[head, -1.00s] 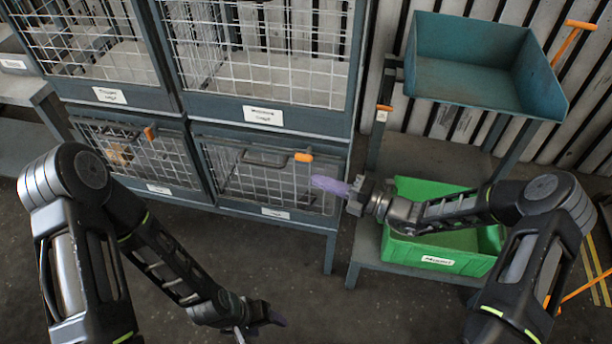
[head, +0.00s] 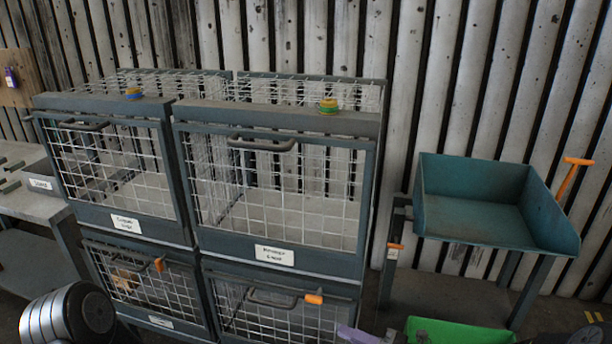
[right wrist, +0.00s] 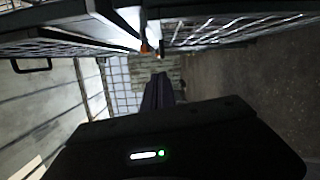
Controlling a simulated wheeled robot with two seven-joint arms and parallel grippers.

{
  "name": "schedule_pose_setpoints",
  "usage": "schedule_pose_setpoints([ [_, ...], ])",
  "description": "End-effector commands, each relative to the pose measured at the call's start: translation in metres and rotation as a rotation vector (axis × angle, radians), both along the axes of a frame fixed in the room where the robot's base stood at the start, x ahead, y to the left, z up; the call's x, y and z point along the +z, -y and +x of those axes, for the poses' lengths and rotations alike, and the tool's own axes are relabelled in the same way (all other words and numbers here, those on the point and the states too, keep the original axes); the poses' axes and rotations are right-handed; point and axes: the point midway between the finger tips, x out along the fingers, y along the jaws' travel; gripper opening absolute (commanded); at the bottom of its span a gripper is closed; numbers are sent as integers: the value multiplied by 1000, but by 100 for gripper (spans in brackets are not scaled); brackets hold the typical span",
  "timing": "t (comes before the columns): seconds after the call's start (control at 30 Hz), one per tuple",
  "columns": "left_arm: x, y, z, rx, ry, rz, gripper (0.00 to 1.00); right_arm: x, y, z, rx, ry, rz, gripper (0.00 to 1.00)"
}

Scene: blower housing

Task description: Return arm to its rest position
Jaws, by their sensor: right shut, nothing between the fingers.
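My right gripper (head: 362,335) shows at the bottom edge of the head view, in front of the lower right cage. Only its purple fingers and a bit of the wrist are in the picture. In the right wrist view the dark fingers (right wrist: 158,92) lie together and hold nothing. My left gripper is outside the head view; only part of my left arm shows at the bottom left.
Wire cages with orange latches, such as the lower right one (head: 268,310), stand in two rows. A teal tray stand (head: 480,215) is at the right, with a green bin (head: 460,332) below. A grey bench (head: 35,207) is at the left. Slatted wall behind.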

Motion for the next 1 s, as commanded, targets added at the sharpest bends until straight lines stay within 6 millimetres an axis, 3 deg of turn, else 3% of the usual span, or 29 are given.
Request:
schedule_pose_setpoints([
  [0.07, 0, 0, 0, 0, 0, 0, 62, -9, 0, 0, -1, 44, -68, 0],
  [0.17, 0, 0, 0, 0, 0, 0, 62, -39, -6, -13, 54, 149, -264, 0],
  [0.27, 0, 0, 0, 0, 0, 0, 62, -88, -15, -51, 207, 297, -536, 0],
  [0.37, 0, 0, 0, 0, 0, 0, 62, -142, -22, -106, 471, 524, -823, 0],
  [0.47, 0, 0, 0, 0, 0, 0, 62, -191, -20, -172, 883, 918, -1096, 0],
  [0.53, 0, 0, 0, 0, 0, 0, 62, -213, -13, -207, 1205, 1290, -1221, 0],
  [0.63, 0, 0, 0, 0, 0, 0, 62, -218, -13, -232, 1582, 1876, -1262, 0],
  [0.7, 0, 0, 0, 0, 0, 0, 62, -210, -27, -244, 1726, 2225, -1206, 0],
  [0.73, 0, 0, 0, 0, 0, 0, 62, -206, -33, -250, 1753, 2314, -1174, 0],
  [0.77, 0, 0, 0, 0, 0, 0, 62, -203, -39, -256, -1735, -2330, 1116, 0],
  [0.83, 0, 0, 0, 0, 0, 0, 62, -199, -48, -266, -1714, -2332, 1023, 0],
  [1.0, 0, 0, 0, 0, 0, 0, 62, -195, -57, -264, -1685, -2321, 971, 0],
])
